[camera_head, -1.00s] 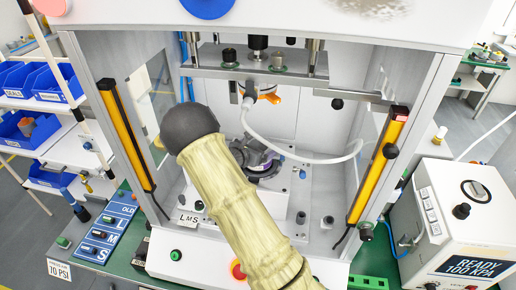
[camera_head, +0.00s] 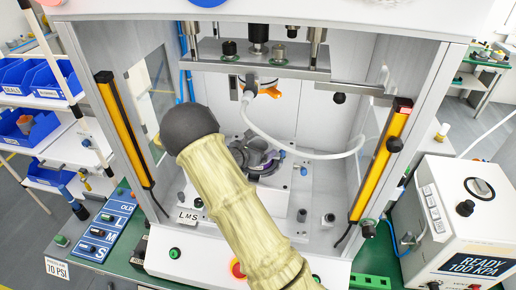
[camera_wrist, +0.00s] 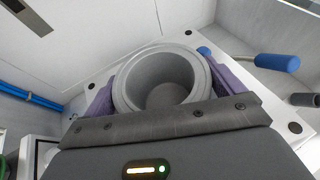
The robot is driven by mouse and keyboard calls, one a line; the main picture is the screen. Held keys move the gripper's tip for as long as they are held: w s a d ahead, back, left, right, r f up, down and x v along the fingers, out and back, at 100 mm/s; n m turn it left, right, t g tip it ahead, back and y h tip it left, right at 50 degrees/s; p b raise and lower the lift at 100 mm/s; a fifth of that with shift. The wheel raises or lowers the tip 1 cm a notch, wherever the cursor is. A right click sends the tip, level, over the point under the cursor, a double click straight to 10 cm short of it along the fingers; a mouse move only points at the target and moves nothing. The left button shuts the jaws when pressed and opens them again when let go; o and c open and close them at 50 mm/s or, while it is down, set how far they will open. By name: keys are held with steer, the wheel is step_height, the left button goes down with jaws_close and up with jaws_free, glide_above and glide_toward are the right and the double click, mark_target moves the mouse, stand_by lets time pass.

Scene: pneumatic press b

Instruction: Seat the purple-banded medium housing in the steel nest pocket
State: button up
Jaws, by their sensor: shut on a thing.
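The medium housing (camera_wrist: 160,80) is a grey, open-topped cylinder in the wrist view. My gripper (camera_wrist: 167,92) is shut on it, with a purple piece at each side. I cannot tell whether the purple belongs to the housing or the fingers. In the head view, my gripper (camera_head: 258,158) is inside the press, over the white base block (camera_head: 284,207), and my arm covers part of it. The steel nest pocket is hidden under the housing and gripper, so I cannot tell whether the housing touches it.
The press head (camera_head: 258,55) hangs above, with a white hose (camera_head: 300,152) curving beside my gripper. Yellow light curtains (camera_head: 126,125) (camera_head: 380,165) flank the opening. A blue-capped part (camera_wrist: 278,62) lies right of the housing. Small dark posts (camera_head: 328,219) stand at the right.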

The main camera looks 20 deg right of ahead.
steer(key=shift+f+b, duration=0.9)
steer(key=shift+b, duration=0.1)
steer(key=o, duration=1)
steer(key=shift+c, duration=0.2)
steer(key=shift+a, duration=0.1)
steer(key=b+v, duration=0.4)
steer(key=v, duration=1.3)
steer(key=shift+s, duration=0.25)
steer(key=shift+w+a+f, duration=0.1)
